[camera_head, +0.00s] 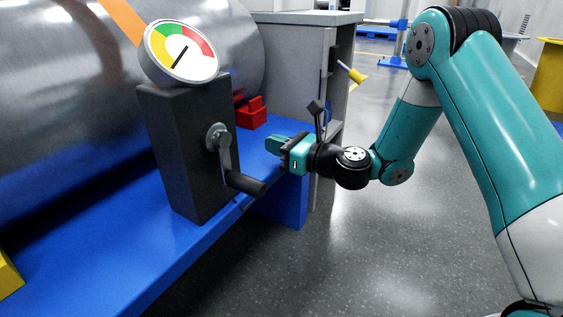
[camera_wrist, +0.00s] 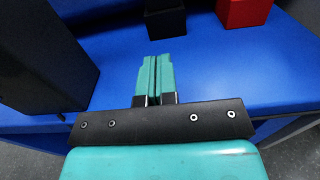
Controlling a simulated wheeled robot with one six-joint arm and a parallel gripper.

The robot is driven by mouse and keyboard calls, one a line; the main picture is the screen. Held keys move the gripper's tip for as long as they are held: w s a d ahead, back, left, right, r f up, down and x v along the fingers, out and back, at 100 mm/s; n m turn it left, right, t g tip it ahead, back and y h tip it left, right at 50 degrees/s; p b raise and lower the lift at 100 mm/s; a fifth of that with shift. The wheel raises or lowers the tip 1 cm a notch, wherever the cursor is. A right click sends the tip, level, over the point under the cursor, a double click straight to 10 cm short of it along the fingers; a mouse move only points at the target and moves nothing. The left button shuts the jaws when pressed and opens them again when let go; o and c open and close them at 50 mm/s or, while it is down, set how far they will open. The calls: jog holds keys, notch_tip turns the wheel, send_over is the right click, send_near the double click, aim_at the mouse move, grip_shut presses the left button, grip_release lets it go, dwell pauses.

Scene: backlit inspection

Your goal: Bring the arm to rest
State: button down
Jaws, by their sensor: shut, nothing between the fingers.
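My gripper (camera_head: 275,143) is at the end of my teal arm, right of the dark crank box and above the edge of the blue bench. In the wrist view my gripper's teal fingers (camera_wrist: 153,62) lie side by side, shut, with nothing between them. The arm (camera_head: 405,130) is bent, reaching down and left from the right side of the head view. The gripper appears apart from the crank and the box.
A dark box (camera_head: 180,150) carries a crank handle (camera_head: 245,184) and a round gauge (camera_head: 181,52). A red block (camera_head: 251,114) sits on the blue bench (camera_head: 120,262). A metal cylinder (camera_head: 60,110) lies behind. A grey cabinet (camera_head: 292,60) stands beyond. Open floor lies right of the bench.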

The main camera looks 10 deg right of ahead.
jog(key=s+d+f+n+g+h+b, duration=0.15)
jog(key=s+n+g, duration=0.3)
jog(key=n, duration=0.45)
jog(key=s+d+f+n+g+h, duration=0.1)
jog(key=s+f+n+g+h, duration=0.15)
jog(key=s+n, duration=0.45)
jog(key=s+d+n+g+h, duration=0.3)
jog(key=s+d+n+h, duration=0.5)
jog(key=s+d+n, duration=0.4)
jog(key=s+a+r+n+g+y+p, duration=0.1)
jog(key=s+a+r+n+p, duration=0.2)
jog(key=r+p, duration=0.65)
jog(key=s+a+r+n+g+y+p, duration=0.1)
jog(key=s+a+r+p, duration=0.35)
jog(key=r, duration=0.75)
jog(key=s+a+r+n+g+y+p, duration=0.15)
jog(key=a+r+p, duration=0.35)
jog(key=r+p, duration=0.6)
notch_tip(320, 180, up, 36)
jog(key=p, duration=3.6)
jog(key=shift+a+n, duration=0.2)
jog(key=shift+n, duration=0.15)
